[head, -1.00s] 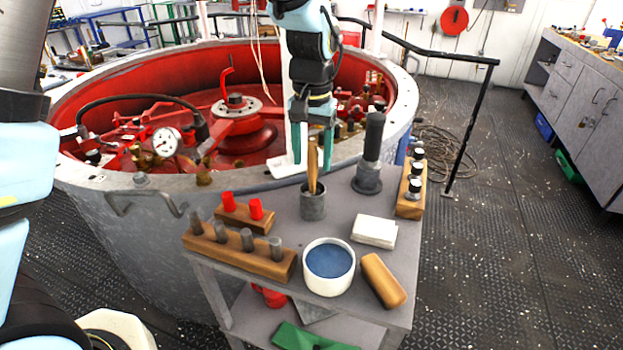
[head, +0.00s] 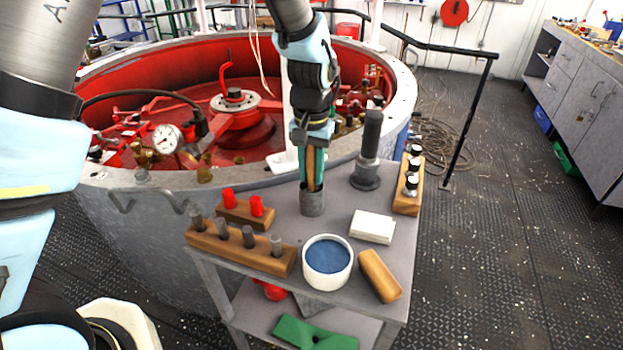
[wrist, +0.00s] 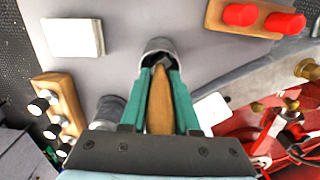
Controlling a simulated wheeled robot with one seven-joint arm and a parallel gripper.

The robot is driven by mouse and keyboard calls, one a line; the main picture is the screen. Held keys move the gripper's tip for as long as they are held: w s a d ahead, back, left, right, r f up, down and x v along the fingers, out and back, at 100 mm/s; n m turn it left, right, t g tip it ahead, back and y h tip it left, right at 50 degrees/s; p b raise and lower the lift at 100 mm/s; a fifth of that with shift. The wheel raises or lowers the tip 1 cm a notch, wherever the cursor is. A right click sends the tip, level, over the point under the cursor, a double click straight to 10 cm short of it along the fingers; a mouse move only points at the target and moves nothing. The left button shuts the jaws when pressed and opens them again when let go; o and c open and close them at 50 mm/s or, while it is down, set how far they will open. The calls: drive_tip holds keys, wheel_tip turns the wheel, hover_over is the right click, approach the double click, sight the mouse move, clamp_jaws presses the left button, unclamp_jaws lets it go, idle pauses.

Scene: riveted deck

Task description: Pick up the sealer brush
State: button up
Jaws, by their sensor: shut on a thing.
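The sealer brush (head: 311,168) has a wooden handle and stands upright in a small grey cup (head: 312,203) on the cart top. My gripper (head: 312,180) points down over the cup, and its green fingers are shut on the handle. In the wrist view the brush handle (wrist: 160,105) lies between the two fingers (wrist: 160,90), with its lower end inside the cup (wrist: 158,50). The brush's lower end is hidden in the cup.
Close by on the cart are a grey cylinder on a base (head: 368,150), a white block (head: 372,226), a white bowl of blue material (head: 327,262), a wooden block (head: 380,275) and wooden racks with pegs (head: 240,248). The large red-lined tank (head: 130,180) stands behind.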

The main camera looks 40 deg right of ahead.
clamp_jaws()
